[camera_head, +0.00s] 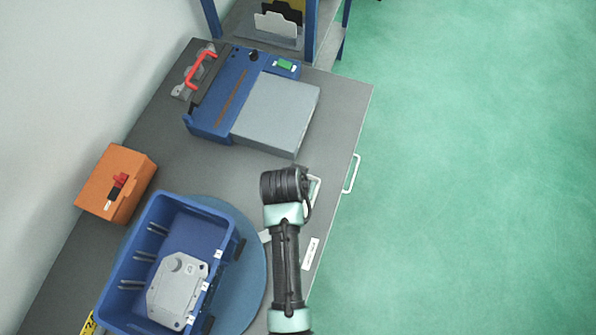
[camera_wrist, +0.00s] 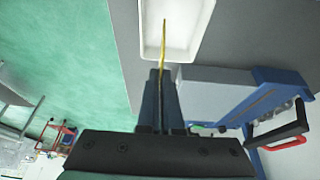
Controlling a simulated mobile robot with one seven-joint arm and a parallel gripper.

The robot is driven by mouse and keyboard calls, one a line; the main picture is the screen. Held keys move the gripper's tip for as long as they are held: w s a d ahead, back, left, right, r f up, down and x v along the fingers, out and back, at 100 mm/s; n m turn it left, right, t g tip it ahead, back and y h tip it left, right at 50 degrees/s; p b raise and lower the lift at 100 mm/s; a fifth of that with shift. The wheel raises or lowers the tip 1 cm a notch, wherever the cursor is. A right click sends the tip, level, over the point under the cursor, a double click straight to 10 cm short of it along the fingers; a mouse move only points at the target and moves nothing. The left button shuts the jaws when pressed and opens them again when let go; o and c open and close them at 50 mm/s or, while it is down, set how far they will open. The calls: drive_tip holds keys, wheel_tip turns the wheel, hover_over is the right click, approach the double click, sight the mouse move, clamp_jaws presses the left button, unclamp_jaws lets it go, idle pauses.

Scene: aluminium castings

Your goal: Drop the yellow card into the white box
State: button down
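The yellow card (camera_wrist: 165,38) shows edge-on as a thin strip in the wrist view, standing out from between my fingers. My gripper (camera_wrist: 162,76) is shut on it. The white box (camera_wrist: 205,18), a shallow open tray, lies right beyond the fingertips, and the card overlaps its inside in the picture. I cannot tell how high the card is above the box floor. In the head view a small part of the white box (camera_head: 315,188) shows beside my wrist; my arm hides the rest, along with the fingers and the card.
A blue crate (camera_head: 158,208) holding a grey casting (camera_head: 178,288) stands on a round blue disc (camera_head: 255,275). An orange box (camera_head: 117,183) is at the left. A blue and grey device (camera_head: 275,112) stands farther back on the grey table (camera_head: 345,95). Green floor lies to the right.

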wheel_tip(320, 180, down, 6)
drive_tip(key=b, duration=0.6)
drive_tip(key=shift+d+f, duration=0.1)
drive_tip(key=c, duration=1)
unclamp_jaws()
drive_tip(key=b+v, duration=0.1)
drive_tip(key=v, duration=1.2)
